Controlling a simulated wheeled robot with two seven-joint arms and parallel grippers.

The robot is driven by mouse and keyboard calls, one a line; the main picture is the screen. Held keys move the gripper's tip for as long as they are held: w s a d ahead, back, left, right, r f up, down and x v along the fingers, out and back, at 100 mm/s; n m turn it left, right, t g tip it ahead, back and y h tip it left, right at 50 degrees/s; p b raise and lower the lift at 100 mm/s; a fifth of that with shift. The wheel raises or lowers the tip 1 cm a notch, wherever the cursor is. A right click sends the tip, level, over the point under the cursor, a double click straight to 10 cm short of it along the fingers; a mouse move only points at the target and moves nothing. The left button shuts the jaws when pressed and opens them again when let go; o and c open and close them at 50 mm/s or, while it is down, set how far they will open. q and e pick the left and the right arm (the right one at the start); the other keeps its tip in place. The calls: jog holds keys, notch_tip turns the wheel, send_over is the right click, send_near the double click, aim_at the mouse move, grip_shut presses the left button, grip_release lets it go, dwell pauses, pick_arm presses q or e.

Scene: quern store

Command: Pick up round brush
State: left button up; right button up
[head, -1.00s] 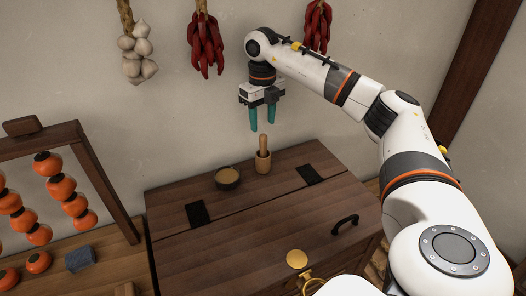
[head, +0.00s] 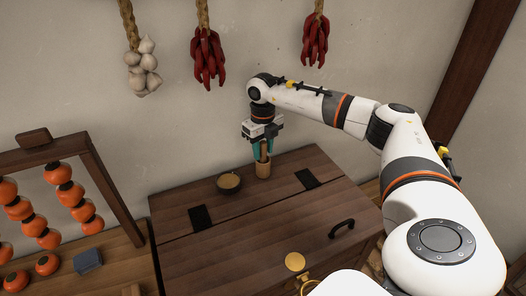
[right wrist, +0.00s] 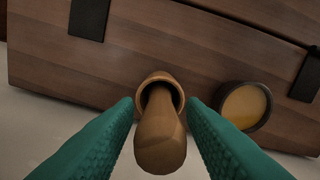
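A wooden handle (head: 264,149) stands upright in a small wooden cup (head: 263,170) on top of the chest; it appears to be the round brush, but its lower end is hidden in the cup. In the right wrist view the rounded handle end (right wrist: 160,140) points toward the camera, with the cup rim (right wrist: 142,90) behind it. My right gripper (head: 263,155) is above the cup, pointing down. Its teal fingers are open, one on each side of the handle, with gaps visible in the right wrist view. My left gripper is not in view.
A dark bowl (head: 228,182) with yellowish contents sits close beside the cup on the wooden chest (head: 265,225). An abacus-like frame (head: 95,165) and a blue-grey block (head: 88,260) stand at left. Garlic (head: 143,70) and chillies (head: 208,58) hang on the wall behind.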

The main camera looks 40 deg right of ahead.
grip_shut()
notch_tip(320, 180, up, 9)
jog(key=b, duration=0.3)
jog(key=shift+r, duration=0.6)
